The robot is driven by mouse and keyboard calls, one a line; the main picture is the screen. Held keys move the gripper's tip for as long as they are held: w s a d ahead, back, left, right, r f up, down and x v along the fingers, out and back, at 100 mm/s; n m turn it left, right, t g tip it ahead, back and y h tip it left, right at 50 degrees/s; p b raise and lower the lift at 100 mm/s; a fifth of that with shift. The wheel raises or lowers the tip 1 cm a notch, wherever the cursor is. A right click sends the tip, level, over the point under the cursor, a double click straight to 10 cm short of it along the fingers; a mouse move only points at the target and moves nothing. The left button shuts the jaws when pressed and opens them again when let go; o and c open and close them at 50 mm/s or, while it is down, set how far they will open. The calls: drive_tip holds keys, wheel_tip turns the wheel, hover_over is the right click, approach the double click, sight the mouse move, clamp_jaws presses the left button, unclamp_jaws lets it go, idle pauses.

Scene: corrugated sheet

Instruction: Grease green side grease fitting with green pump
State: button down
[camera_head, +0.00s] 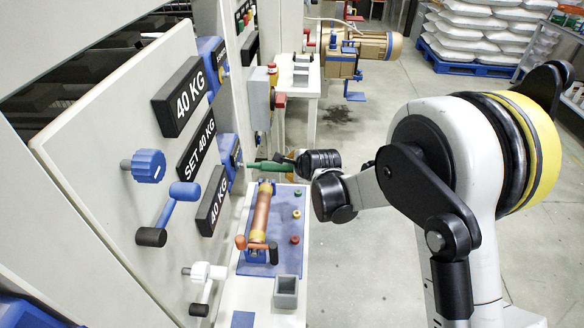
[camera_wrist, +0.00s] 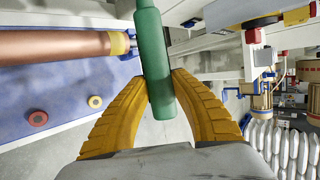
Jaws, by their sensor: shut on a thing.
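My gripper (camera_wrist: 160,82) is shut on the green pump (camera_wrist: 153,45), with one yellow finger on each side of its green cylinder. In the head view the green pump (camera_head: 268,167) points left toward the machine panel, above the blue board. Its left end lies in line with a blue part (camera_head: 229,153) on the panel; I cannot tell whether they touch. A small green round piece (camera_head: 297,193) sits on the blue board. I cannot make out which part is the green side grease fitting. The far end of the pump is cut off in the wrist view.
A copper cylinder (camera_head: 261,212) with orange handles lies on the blue board (camera_head: 283,258). Yellow and red round pieces (camera_head: 295,240) sit beside it. A grey square cup (camera_head: 286,291) stands in front. Blue crank (camera_head: 170,208) and white crank (camera_head: 203,284) stick out from the panel.

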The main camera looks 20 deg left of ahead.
drive_tip(key=shift+s+a, duration=0.15)
drive_tip(key=shift+a, duration=0.5)
idle(0.5)
drive_tip(key=shift+d, duration=0.2)
drive_tip(key=shift+d, duration=0.55)
drive_tip(key=shift+w, duration=0.2)
drive_tip(key=shift+w+d+b, duration=0.2)
drive_tip(key=shift+d, duration=0.75)
drive_tip(key=shift+w+d+b, duration=0.2)
drive_tip(key=shift+w+d, duration=0.05)
drive_tip(key=shift+d, duration=0.75)
drive_tip(key=shift+w+d+b, duration=0.2)
drive_tip(key=shift+d, duration=0.85)
